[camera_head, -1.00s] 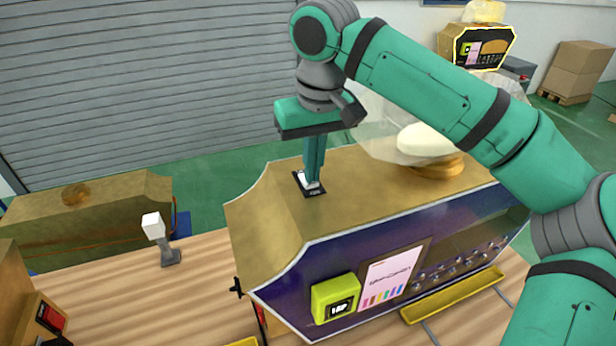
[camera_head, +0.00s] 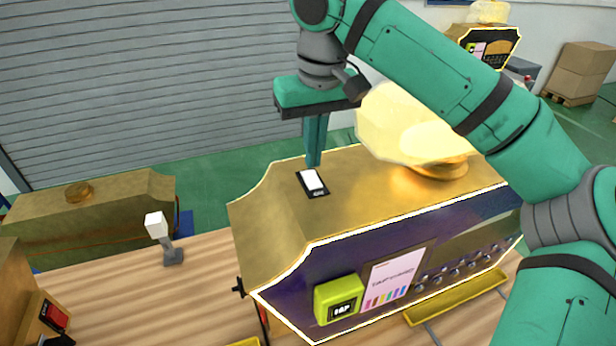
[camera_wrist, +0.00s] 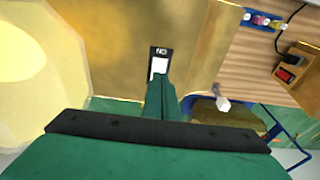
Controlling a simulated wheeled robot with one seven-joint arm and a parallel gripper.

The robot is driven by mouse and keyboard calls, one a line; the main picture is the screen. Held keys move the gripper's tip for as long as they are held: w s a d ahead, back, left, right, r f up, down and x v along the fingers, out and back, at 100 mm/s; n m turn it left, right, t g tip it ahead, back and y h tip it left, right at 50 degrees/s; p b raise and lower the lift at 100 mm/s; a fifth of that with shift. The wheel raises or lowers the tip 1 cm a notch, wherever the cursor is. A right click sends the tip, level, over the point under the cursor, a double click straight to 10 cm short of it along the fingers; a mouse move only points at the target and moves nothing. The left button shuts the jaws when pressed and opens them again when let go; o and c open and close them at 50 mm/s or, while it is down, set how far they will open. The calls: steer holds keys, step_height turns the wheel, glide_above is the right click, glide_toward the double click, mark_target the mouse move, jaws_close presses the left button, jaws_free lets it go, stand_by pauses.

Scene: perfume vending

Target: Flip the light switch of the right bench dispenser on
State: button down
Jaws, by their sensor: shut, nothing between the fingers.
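The right bench dispenser (camera_head: 275,215) is a gold-topped machine with a dark purple front, standing on the wooden bench. Its light switch (camera_head: 312,182), a white rocker in a black plate, sits on the gold top; it also shows in the wrist view (camera_wrist: 159,66). The dispenser's large top lamp (camera_head: 405,128) glows pale yellow, and light lines its front edges. My gripper (camera_head: 313,163) is shut and empty, pointing down just above and behind the switch, apart from it. In the wrist view the fingertips (camera_wrist: 161,80) overlap the switch's lower end.
A white-headed device (camera_head: 157,228) on a grey foot stands on the wooden bench (camera_head: 190,295) to the left. Another gold unit (camera_head: 100,210) stands behind it. A red switch (camera_head: 53,316) is at the lower left.

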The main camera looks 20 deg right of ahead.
mark_target(315, 185)
steer(key=shift+s+d+r, duration=0.1)
steer(key=shift+d+r, duration=0.15)
steer(key=shift+r, duration=0.7)
steer(key=shift+a+r, duration=0.1)
steer(key=shift+r, duration=0.55)
